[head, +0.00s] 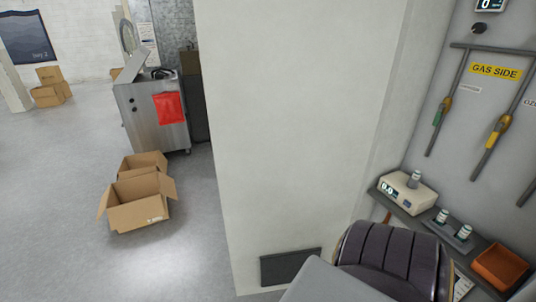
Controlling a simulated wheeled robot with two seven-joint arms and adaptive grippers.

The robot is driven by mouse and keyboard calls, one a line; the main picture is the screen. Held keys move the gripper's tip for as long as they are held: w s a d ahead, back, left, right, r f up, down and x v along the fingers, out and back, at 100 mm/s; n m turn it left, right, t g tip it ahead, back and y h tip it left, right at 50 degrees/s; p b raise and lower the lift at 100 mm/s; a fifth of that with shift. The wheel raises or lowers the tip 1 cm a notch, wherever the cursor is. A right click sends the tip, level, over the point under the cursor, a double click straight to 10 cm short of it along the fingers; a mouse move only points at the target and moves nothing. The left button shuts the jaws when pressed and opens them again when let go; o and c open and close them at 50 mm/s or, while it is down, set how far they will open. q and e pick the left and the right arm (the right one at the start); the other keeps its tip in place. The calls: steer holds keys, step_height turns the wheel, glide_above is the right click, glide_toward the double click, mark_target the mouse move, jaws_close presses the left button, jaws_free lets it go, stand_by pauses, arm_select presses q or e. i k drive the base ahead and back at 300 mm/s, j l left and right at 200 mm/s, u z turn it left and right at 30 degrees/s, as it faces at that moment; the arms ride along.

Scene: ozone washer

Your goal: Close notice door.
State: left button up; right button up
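I cannot make out a notice door for certain in the head view. A small white sheet with print (148,32) hangs on the grey metal surface at the back, too small to read. Neither of my grippers is in view. A dark ribbed form and a light grey surface at the bottom right may be part of my own arm; no fingers show there.
A broad white wall (300,120) fills the middle. Right of it, a shelf (410,199) holds a meter (405,192), small bottles and an orange tray (500,266) below gas pipes. Left, open cardboard boxes (138,211) stand before a steel cabinet (145,117); nearby floor is clear.

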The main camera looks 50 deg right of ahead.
mark_target(295, 90)
steer(key=i+j+u, duration=0.15)
steer(key=i+u, duration=0.15)
steer(key=i, duration=0.4)
steer(key=i+z, duration=0.15)
steer(key=i, duration=0.3)
steer(key=i+j+z, duration=0.15)
steer(key=i, duration=0.35)
steer(key=i+z, duration=0.35)
steer(key=i+j+z, duration=0.1)
steer(key=i+z, duration=0.85)
steer(key=z, duration=0.25)
steer(key=i+z, duration=0.15)
steer(key=z, duration=0.25)
steer(key=i+j+z, duration=0.15)
steer(key=z, duration=0.25)
steer(key=i+z, duration=0.15)
steer(key=z, duration=0.25)
steer(key=i+z, duration=0.1)
steer(key=z, duration=0.35)
steer(key=i+z, duration=0.15)
steer(key=z, duration=0.25)
steer(key=i+j+z, duration=0.1)
steer(key=z, duration=0.3)
steer(key=i+j+z, duration=0.15)
steer(key=z, duration=0.25)
steer(key=i+j+z, duration=0.2)
steer(key=z, duration=0.2)
